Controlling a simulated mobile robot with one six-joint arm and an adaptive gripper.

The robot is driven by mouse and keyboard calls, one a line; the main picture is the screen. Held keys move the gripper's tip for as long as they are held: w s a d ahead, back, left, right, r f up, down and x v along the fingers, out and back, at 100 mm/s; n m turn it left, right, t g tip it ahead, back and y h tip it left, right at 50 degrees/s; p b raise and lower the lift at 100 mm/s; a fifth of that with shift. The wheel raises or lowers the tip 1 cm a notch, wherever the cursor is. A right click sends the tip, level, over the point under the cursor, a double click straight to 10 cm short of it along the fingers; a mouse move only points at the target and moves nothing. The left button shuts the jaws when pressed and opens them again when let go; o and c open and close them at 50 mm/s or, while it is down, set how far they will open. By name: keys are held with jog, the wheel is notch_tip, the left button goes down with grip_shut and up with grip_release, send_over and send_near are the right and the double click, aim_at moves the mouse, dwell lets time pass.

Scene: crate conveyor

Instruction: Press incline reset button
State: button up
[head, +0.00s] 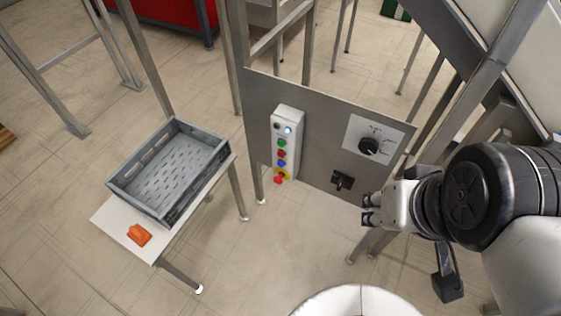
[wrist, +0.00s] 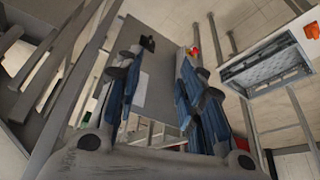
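A white button box (head: 275,144) is mounted on a grey metal panel (head: 256,110) in the middle of the head view. It has a lit white button (head: 288,130) and a dark one at the top, then green (head: 282,142), red (head: 281,153) and blue (head: 281,164) buttons. A red stop button (head: 278,180) on yellow is at the bottom. Labels are too small to read, so I cannot tell which is the incline reset. My gripper (head: 368,210) is right of and below the box, apart from it. In the wrist view my gripper (wrist: 160,60) is open and empty.
A grey crate (head: 134,197) and an orange object (head: 139,235) sit on a white table at left. Metal frame legs stand around.

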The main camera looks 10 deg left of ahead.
grip_shut()
dwell(1.4)
